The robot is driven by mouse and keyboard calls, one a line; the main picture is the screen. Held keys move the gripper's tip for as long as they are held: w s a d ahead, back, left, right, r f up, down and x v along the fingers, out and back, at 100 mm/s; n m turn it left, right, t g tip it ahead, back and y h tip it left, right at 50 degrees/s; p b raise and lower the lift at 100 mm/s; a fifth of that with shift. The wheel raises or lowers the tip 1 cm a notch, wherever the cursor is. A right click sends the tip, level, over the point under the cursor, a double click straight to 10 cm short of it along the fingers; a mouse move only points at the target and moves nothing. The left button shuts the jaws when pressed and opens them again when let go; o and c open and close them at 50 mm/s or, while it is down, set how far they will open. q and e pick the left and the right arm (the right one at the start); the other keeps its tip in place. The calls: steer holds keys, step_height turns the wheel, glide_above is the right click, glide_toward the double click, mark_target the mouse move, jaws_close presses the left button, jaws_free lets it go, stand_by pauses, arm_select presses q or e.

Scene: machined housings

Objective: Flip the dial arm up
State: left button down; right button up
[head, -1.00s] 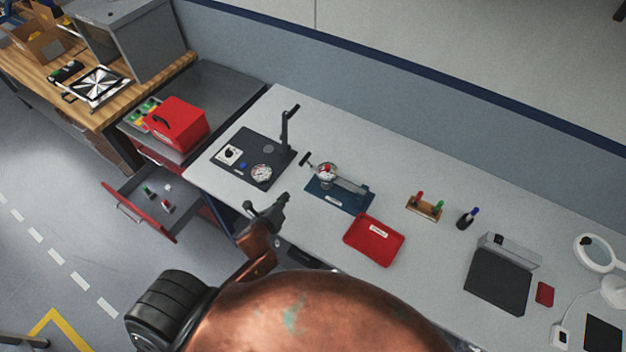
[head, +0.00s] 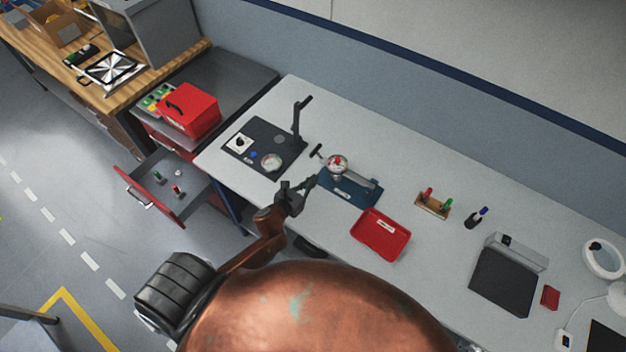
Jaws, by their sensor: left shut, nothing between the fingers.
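The dial fixture has a blue base (head: 352,191) on the grey workbench. A grey arm (head: 355,178) lies low across it, with a round dial gauge (head: 337,165) with a red spot at its left end. My left gripper (head: 312,184) is shut and empty, just left of the blue base and below the dial in the picture. I cannot tell whether it touches the base. My copper-coloured left arm covers the bottom middle of the head view. My right gripper is not in view.
A dark plate (head: 262,147) with an upright black post and a gauge stands left of the fixture. A black T-handle (head: 317,151) is close to the dial. A red tray (head: 380,235) lies in front. An open drawer (head: 165,185) juts out at left.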

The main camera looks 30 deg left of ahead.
arm_select(q)
steer(key=x, duration=0.7)
steer(key=shift+w+f, duration=0.15)
steer(key=shift+w, duration=0.1)
